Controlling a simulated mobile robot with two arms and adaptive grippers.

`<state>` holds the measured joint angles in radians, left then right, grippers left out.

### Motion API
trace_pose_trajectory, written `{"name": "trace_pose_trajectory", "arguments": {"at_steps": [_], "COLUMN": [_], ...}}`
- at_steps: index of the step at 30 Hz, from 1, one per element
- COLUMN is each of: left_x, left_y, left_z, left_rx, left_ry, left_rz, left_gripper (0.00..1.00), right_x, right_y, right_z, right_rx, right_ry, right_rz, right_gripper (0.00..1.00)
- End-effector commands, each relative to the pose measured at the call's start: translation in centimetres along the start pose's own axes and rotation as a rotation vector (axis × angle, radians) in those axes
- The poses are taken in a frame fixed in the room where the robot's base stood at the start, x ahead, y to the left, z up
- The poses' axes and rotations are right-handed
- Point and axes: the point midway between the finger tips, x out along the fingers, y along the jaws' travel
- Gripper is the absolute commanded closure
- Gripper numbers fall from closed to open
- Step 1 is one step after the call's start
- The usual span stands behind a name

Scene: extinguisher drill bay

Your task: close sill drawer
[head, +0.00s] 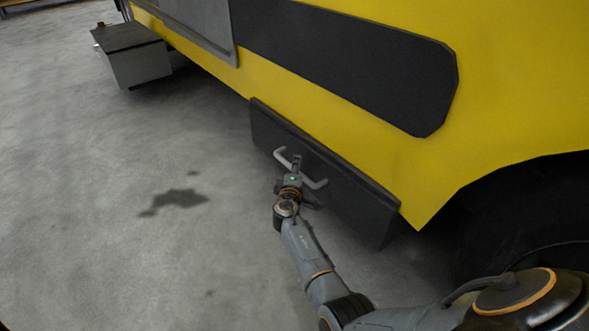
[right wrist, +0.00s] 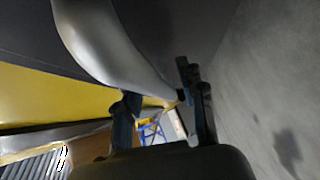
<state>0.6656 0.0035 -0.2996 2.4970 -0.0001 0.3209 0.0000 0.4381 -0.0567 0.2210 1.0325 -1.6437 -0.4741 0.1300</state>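The sill drawer (head: 345,195) is a long dark front panel low on the side of a yellow vehicle. A pale bar handle (head: 316,183) is on its front. The panel sits close against the body; I cannot tell how far out it stands. In the right wrist view the handle (right wrist: 110,45) looms large and runs down toward the fingertips. My right gripper's fingers (right wrist: 162,97) stand apart there, with the bar between or just beyond them. My left gripper is in neither view.
The yellow vehicle side (head: 400,165) fills the upper right, with a dark wheel (head: 530,220) right of the drawer. A grey box with a dark top (head: 138,60) stands at the upper left. The grey floor left of the drawer is clear, with a dark stain (head: 178,199).

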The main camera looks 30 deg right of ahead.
Motion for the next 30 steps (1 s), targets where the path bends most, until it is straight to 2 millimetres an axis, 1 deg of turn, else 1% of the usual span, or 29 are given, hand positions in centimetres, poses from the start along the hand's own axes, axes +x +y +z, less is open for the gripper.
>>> {"name": "trace_pose_trajectory", "arguments": {"at_steps": [5,8,18,21,24,30], "left_x": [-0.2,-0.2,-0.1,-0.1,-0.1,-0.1], "left_y": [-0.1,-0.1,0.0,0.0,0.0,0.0], "left_z": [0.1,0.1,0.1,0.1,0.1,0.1], "left_rx": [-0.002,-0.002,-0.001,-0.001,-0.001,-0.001], "left_ry": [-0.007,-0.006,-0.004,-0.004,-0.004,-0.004], "left_rz": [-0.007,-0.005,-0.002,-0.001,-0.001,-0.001], "left_gripper": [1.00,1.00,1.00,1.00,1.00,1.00], "right_x": [-0.2,-1.0,-5.9,-6.9,-7.4,-7.5], "right_y": [-0.1,-0.2,-0.1,-0.1,-0.1,0.0], "right_z": [-0.1,-0.1,0.0,0.0,0.0,0.0], "right_rx": [0.000,0.001,0.000,0.000,0.001,0.000], "right_ry": [0.001,0.002,0.001,0.000,-0.001,-0.001], "right_rz": [-0.001,-0.001,-0.001,-0.001,-0.001,0.000], "right_gripper": [0.61,0.61,0.61,0.61,0.61,0.61]}}
